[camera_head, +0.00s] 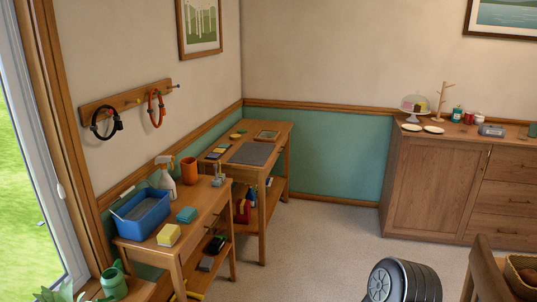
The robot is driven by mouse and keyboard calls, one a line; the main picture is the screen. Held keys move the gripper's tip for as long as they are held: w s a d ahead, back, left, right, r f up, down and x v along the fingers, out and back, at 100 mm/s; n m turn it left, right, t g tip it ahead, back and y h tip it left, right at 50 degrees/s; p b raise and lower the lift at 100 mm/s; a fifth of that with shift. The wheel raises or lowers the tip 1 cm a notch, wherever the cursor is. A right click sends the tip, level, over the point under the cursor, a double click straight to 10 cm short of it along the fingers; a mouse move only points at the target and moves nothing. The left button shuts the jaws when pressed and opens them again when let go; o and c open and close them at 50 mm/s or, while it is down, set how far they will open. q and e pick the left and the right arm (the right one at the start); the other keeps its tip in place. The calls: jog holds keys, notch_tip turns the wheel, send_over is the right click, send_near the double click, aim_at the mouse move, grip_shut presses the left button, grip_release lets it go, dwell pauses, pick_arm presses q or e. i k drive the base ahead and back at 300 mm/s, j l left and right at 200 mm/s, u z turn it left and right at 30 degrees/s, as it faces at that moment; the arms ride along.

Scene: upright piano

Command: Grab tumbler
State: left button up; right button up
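An orange-brown tumbler-shaped cup (189,171) stands upright on the near wooden side table (203,218), against the left wall. A white spray bottle stands just left of it, and small grey items stand to its right. A small greenish object (532,131), possibly a glass, is cut off by the right edge on top of the cabinet; I cannot tell what it is. Neither of my grippers shows in the head view.
The near table also holds a blue bin (141,214), a yellow sponge (169,235) and teal cloths (186,214). A second table (282,136) stands behind it. A wooden cabinet (431,188) stands at the back right. Carpet (320,240) between them is clear.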

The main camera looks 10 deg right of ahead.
aim_at(464, 123)
jog(key=i+l+z, duration=0.2)
jog(key=i+z, duration=0.15)
jog(key=i, duration=0.3)
jog(key=i+l+z, duration=0.1)
jog(key=i+z, duration=0.2)
jog(key=i, duration=0.3)
jog(key=i+j+z, duration=0.15)
jog(key=i+z, duration=0.2)
jog(key=i, duration=0.3)
jog(key=i+j+z, duration=0.35)
jog(key=i, duration=0.25)
jog(key=i+l+z, duration=0.15)
jog(key=i+z, duration=0.7)
jog(key=i, duration=0.25)
jog(key=i+j+z, duration=0.3)
jog(key=i+z, duration=0.15)
jog(key=i+j+z, duration=0.4)
jog(key=i, duration=0.2)
jog(key=i+j+z, duration=0.25)
jog(key=i+j, duration=0.15)
